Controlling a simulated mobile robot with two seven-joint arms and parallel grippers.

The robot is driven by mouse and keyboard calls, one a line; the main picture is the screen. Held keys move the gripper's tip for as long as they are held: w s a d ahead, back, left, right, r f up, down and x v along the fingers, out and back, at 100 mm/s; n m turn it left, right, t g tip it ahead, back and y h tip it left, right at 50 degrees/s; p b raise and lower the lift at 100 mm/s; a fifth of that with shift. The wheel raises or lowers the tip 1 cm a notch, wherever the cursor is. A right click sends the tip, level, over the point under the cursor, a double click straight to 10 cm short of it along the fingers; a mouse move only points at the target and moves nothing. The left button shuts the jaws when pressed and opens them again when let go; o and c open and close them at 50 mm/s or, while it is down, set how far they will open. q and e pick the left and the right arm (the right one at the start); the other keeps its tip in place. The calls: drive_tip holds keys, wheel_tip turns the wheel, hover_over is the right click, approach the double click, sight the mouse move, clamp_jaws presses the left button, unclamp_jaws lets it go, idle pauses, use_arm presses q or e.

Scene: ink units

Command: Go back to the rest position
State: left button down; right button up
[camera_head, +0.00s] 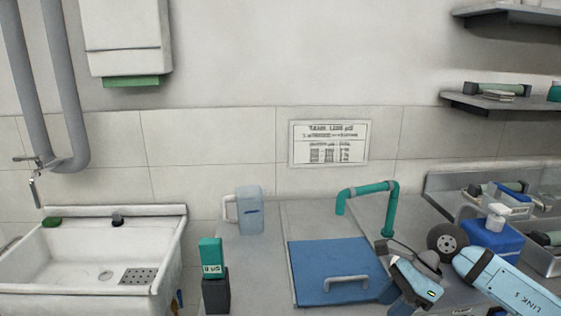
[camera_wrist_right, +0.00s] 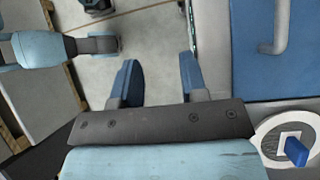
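My right gripper (camera_wrist_right: 157,62) shows in the right wrist view with its two blue fingers apart and nothing between them. In the head view my right arm comes in from the right, over the counter beside the blue lid (camera_head: 330,258); its fingertips cannot be made out there. My left gripper is not in the head view. A light blue arm-like part with a grey end lies at the left of the right wrist view; I cannot tell whether it is my left arm.
A teal block (camera_head: 210,252) sits on a dark block at the counter's front left. A clear jug (camera_head: 250,211) stands behind. A teal tap (camera_head: 387,208) rises behind the lid. A white sink (camera_head: 95,255) is left; a blue pump container (camera_head: 492,238) is right.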

drive_tip(key=s+a+m+t+y, duration=0.1)
drive_tip(key=s+a+m+y, duration=0.35)
drive_tip(key=a+y, duration=0.2)
drive_tip(key=s+a+m+t+y, duration=0.1)
drive_tip(key=s+a+m+y, duration=0.2)
drive_tip(key=a+m+y, duration=0.3)
drive_tip(key=s+d+f+n+t+h, duration=0.45)
drive_tip(key=s+f+n+h, duration=0.3)
drive_tip(key=f+n, duration=0.6)
drive_tip(key=s+d+f+n+t+h, duration=0.4)
drive_tip(key=s+f+n+t+h, duration=0.3)
drive_tip(key=n, duration=1.1)
use_arm(q)
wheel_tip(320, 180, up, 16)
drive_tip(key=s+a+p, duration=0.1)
drive_tip(key=p, duration=2.1)
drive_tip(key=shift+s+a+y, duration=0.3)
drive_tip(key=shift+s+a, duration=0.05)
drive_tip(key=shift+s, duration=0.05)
use_arm(e)
wheel_tip(320, 180, up, 15)
drive_tip(key=s+d+g+h, duration=0.1)
drive_tip(key=shift+s+f, duration=0.15)
drive_tip(key=shift+f, duration=0.05)
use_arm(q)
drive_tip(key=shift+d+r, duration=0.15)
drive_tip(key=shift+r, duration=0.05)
use_arm(e)
drive_tip(key=shift+c, duration=0.2)
